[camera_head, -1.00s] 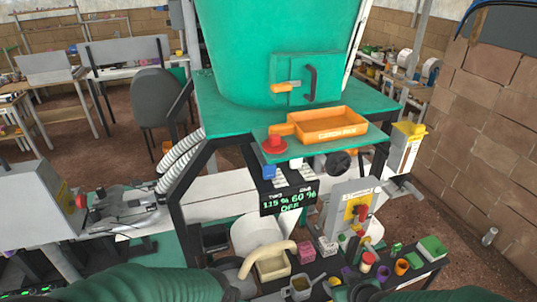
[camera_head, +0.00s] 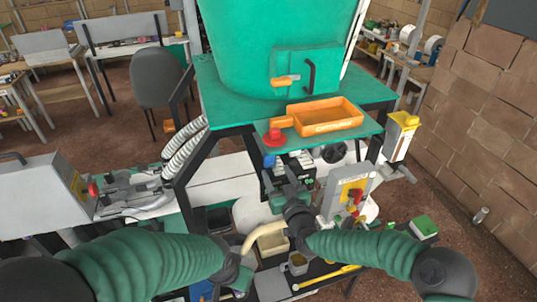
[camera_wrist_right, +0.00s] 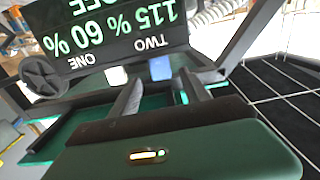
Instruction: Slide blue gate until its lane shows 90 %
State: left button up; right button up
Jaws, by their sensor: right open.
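The blue gate (camera_head: 268,180) is a small blue block under the green platform, left of my right gripper in the head view. It also shows in the right wrist view (camera_wrist_right: 160,68), beyond and between the fingers. My right gripper (camera_head: 284,172) is raised in front of the display and open; its fingers show in the wrist view (camera_wrist_right: 156,95), apart and empty.
A white block (camera_wrist_right: 117,75) sits beside the blue one. An orange tray (camera_head: 335,118) and a red knob (camera_head: 274,138) stand on the platform above. A grey panel with a red-and-yellow switch (camera_head: 352,190) is right of my right gripper. A cream bin (camera_head: 272,243) lies below.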

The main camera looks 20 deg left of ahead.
aim_at(271, 161)
jog(key=shift+x, duration=1.1)
jog(key=shift+f, duration=0.1)
jog(key=shift+s, duration=0.1)
jog(key=shift+w+a+b, duration=0.25)
jog(key=shift+w+b, duration=0.2)
jog(key=shift+b, duration=0.3)
jog(key=shift+b+x, duration=0.8)
jog(key=shift+x, duration=0.3)
jog(key=shift+w+a, duration=0.2)
jog(key=shift+w, duration=0.05)
